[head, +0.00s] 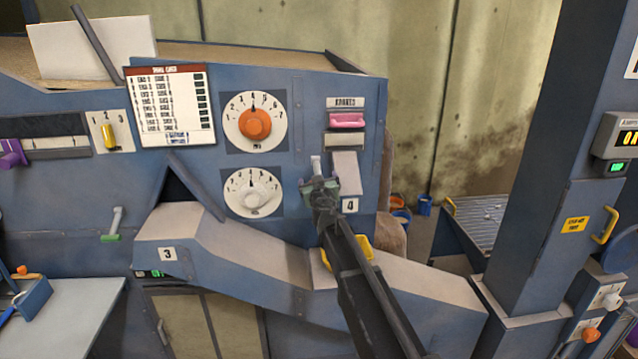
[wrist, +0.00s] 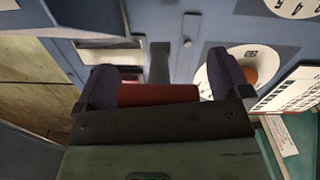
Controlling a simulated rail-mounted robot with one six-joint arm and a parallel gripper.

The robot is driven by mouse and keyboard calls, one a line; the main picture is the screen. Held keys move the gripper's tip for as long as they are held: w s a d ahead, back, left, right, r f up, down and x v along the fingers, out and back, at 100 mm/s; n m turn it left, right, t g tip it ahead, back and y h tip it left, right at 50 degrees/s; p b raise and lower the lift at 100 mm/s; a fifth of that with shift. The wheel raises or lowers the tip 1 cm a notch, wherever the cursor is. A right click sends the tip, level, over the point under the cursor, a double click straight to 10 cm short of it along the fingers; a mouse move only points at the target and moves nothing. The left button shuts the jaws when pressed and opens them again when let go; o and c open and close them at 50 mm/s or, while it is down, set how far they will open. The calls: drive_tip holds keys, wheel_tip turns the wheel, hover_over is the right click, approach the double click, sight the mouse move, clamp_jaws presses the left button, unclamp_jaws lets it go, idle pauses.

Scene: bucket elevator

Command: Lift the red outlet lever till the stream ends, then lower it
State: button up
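The red outlet lever's handle (wrist: 158,95) shows in the wrist view as a short red bar lying crosswise between my two fingers. Its grey stem (wrist: 160,62) runs from the handle towards the blue panel. My gripper (wrist: 164,86) has its dark fingers wide apart, one at each end of the bar. The left finger overlaps or meets the bar; a narrow gap shows at the right finger. In the head view, my gripper (head: 318,186) is at the panel beside plate 4 and hides the red handle. The pale stem top (head: 316,165) shows above it. No stream is visible.
Above are an orange dial (head: 255,123), a white dial (head: 252,193) and a pink rocker (head: 347,120). A blue column (head: 535,150) stands at right.

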drive_tip(key=shift+w, duration=0.1)
drive_tip(key=s, duration=0.3)
drive_tip(key=s+d, duration=0.1)
drive_tip(key=s, duration=0.3)
drive_tip(key=s+d, duration=0.1)
drive_tip(key=s, duration=0.2)
drive_tip(key=shift+s, duration=0.35)
